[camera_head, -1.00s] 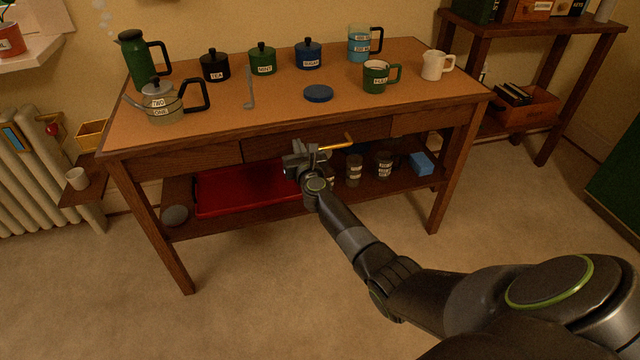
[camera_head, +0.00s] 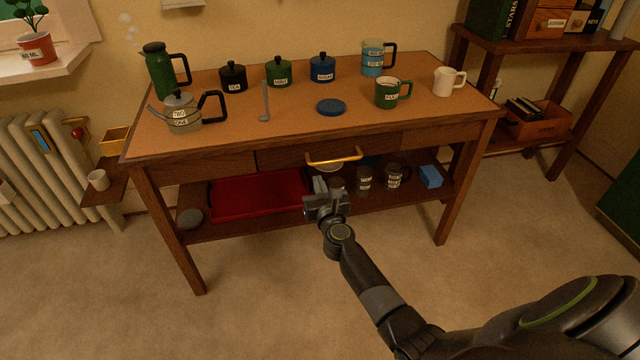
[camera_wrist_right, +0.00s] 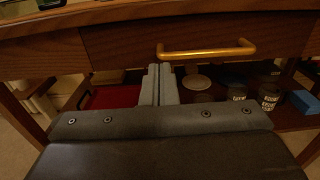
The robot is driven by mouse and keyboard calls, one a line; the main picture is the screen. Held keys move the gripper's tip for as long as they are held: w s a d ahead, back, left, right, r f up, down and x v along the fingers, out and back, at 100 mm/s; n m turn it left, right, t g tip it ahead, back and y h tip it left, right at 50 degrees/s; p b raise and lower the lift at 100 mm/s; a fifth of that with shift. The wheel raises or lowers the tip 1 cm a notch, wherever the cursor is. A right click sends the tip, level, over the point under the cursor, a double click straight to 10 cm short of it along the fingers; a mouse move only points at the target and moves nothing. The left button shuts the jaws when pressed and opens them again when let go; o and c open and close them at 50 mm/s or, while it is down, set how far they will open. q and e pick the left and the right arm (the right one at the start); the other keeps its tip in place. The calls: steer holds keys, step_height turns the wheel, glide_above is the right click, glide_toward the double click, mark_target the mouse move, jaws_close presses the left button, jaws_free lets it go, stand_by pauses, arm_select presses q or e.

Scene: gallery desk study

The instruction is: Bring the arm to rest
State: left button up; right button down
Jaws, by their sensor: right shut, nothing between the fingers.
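My right arm reaches in from the lower right in the head view. Its gripper (camera_head: 322,188) is in front of the desk, below the brass drawer handle (camera_head: 334,157) and apart from it. In the right wrist view the fingers (camera_wrist_right: 160,84) are pressed together with nothing between them, and the handle (camera_wrist_right: 206,52) is above and to the right of them. The drawer (camera_head: 290,157) looks closed. My left gripper is not in view.
On the desk (camera_head: 215,143) are a green press (camera_head: 160,75), a kettle (camera_head: 184,115), lidded canisters, a blue lid (camera_head: 331,106) and mugs. The lower shelf holds a red tray (camera_head: 258,195), jars and a blue block (camera_head: 430,176). The floor in front is clear.

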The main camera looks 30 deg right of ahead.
steer(key=shift+s+a, duration=0.15)
steer(key=shift+s, duration=0.3)
